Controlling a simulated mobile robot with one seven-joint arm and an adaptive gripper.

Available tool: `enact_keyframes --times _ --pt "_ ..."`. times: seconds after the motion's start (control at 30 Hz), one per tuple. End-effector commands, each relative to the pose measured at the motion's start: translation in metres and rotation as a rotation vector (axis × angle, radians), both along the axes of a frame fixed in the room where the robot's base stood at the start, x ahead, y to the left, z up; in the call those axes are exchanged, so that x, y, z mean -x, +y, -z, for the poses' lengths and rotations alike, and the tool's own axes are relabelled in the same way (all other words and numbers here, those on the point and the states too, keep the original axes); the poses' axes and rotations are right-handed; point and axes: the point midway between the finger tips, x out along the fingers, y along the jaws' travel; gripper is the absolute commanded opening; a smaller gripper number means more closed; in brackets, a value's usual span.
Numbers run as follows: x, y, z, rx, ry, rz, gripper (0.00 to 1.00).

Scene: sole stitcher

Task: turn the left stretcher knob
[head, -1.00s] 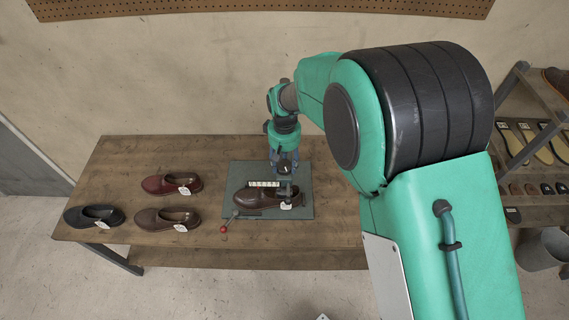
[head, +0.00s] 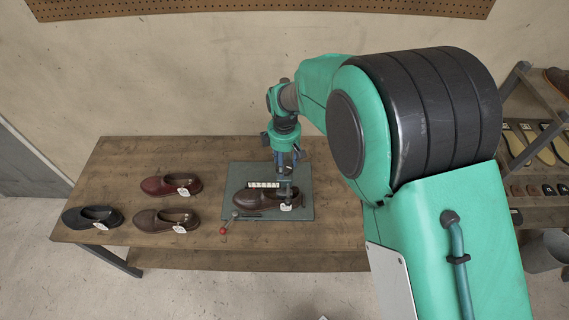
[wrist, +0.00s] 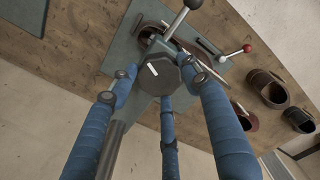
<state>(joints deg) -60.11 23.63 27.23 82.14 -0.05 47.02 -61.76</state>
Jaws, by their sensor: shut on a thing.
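A dark, many-sided knob (wrist: 158,76) with a short white mark on its top shows in the middle of the wrist view. My gripper (wrist: 160,84) has blue fingers closed around it. In the head view my gripper (head: 284,168) points down over the stitcher, and the knob cannot be made out there. A brown shoe (head: 252,200) sits on the stitcher's dark green base plate (head: 303,212), under the gripper. A second stretcher knob cannot be made out.
A red-balled lever (head: 223,231) sticks out at the plate's front left. Red (head: 171,185), brown (head: 165,220) and black (head: 94,216) shoes stand left on the wooden bench (head: 120,165). A shelf rack (head: 515,105) stands right.

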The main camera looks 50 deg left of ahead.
Motion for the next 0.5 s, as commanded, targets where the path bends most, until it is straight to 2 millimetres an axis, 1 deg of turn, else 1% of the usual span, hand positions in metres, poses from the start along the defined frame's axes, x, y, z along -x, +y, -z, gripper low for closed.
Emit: enact_keyframes --times 0.03,0.2,0.5 --pt "0.0001 0.0043 -0.0035 -0.009 -0.003 -0.019 0.21" --pt "0.0004 0.0043 -0.0035 -0.009 -0.003 -0.065 0.21" --pt "0.0009 0.0043 -0.0033 -0.009 -0.003 -0.078 0.21"
